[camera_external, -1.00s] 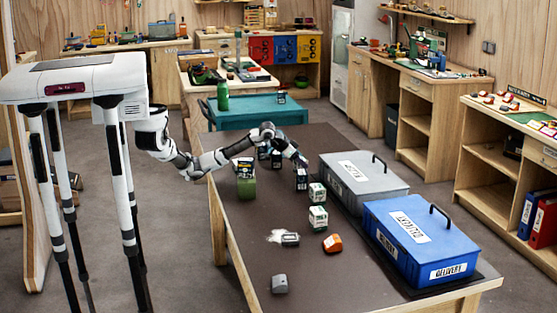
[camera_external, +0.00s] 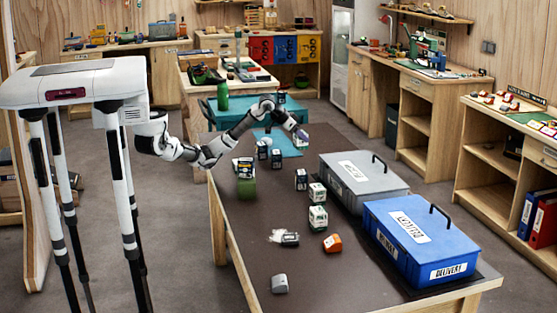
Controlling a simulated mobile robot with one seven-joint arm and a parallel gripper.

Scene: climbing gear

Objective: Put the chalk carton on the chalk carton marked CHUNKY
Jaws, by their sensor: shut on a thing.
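My gripper (camera_external: 301,134) is raised above the far end of the dark workbench, small in view. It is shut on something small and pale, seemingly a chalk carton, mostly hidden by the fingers. Below and nearer the camera stands a dark carton with a white label (camera_external: 301,179), upright and apart from the gripper. Two white-and-green cartons stand nearer: one (camera_external: 317,193) and another in front (camera_external: 317,218). Two dark cartons stand to the left, one (camera_external: 262,150) and one (camera_external: 276,158). The lettering is too small to read, so I cannot tell which is marked CHUNKY.
A grey lidded box (camera_external: 365,184) and a blue delivery box (camera_external: 418,238) line the right side of the bench. An orange item (camera_external: 332,243) and grey items lie in front. The bench's near left is mostly clear.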

